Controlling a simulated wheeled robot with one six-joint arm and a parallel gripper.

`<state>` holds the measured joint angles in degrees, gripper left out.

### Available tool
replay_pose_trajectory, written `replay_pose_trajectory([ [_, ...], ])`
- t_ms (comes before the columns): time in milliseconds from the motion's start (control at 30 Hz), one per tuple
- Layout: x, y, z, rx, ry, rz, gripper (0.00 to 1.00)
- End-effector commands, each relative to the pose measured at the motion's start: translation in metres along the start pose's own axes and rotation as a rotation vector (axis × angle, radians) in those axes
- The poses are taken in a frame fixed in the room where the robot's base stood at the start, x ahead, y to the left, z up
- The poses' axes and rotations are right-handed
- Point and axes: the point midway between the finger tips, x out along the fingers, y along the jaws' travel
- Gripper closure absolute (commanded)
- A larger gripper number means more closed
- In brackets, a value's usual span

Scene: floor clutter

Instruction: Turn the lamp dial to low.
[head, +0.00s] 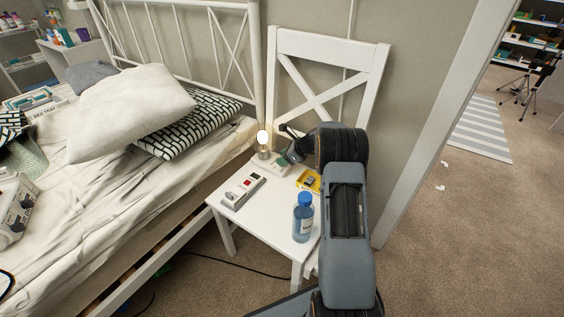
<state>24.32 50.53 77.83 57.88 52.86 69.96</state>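A small lamp (263,142) with a lit, glowing bulb stands at the back of the white chair seat, beside the bed. Its pale base (262,161) sits on the seat. Small green and red details show near the base, but I cannot make out the dial or its setting. My arm comes from the lower right, and my gripper (286,158) is just right of the lamp base, low over the seat. It is close to or touching the base; I cannot tell which. The fingers are small and dark, and their opening is unclear.
A white and grey box with a red button (243,191) lies at the seat's left front. A blue-capped bottle (303,218) stands at the right front, near my arm. A yellow tray (309,181) lies behind it. The chair back (326,75) rises behind; the bed (150,190) is left.

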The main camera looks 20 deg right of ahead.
Motion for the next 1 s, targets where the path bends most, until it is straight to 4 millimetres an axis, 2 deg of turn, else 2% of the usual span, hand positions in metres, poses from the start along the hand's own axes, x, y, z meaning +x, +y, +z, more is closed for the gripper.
replay_pose_trajectory([
  [133, 0.0084, -0.0002, -0.0002, 0.0, 0.0, -0.001, 0.61],
  [467, 0.0102, -0.0002, 0.0003, 0.0, 0.0, -0.001, 0.61],
  [800, 0.0102, 0.0, 0.0002, 0.0, 0.0, 0.0, 0.9],
  [1000, 0.0071, -0.0014, 0.0036, -0.075, 0.001, 0.078, 0.9],
])
